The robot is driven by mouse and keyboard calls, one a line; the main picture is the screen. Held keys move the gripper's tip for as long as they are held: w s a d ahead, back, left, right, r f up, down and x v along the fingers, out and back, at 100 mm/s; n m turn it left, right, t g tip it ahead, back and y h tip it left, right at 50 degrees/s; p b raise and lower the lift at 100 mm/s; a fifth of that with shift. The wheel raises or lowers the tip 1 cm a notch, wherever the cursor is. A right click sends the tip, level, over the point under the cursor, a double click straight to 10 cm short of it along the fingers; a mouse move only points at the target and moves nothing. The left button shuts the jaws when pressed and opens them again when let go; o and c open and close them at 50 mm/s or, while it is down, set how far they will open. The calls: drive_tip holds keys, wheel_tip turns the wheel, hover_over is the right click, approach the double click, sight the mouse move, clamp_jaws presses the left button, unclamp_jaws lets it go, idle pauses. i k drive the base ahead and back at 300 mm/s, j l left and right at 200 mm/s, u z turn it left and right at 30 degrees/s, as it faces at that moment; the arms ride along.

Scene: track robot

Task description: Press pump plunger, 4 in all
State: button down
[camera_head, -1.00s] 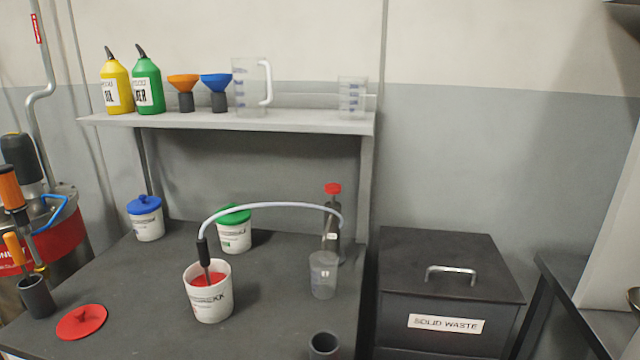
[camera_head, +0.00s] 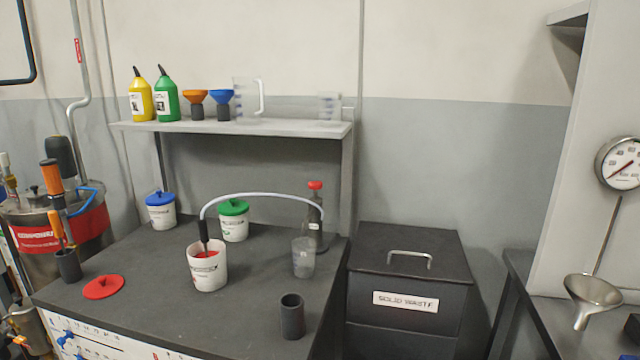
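The pump (camera_head: 314,222) stands upright at the right back of the dark workbench, with a red plunger knob (camera_head: 315,185) on top that is raised above its body. A pale hose (camera_head: 262,195) arcs left from the pump into an open white tub (camera_head: 207,272) with red contents. A clear beaker (camera_head: 303,258) stands just in front of the pump and partly hides its lower part. My gripper is not in view.
A red lid (camera_head: 104,287) lies at the bench's left, and a dark empty cup (camera_head: 292,316) stands near the front right. Blue-lidded (camera_head: 161,210) and green-lidded (camera_head: 233,220) tubs stand behind. A solid waste bin (camera_head: 409,290) is right of the bench. A shelf (camera_head: 240,126) overhangs the back.

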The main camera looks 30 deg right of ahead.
sight(315, 185)
drive_tip(key=z, duration=2)
drive_tip(key=k+j, duration=0.1)
drive_tip(key=j, duration=0.85)
drive_tip(key=i+j, duration=0.15)
drive_tip(key=i, duration=0.3)
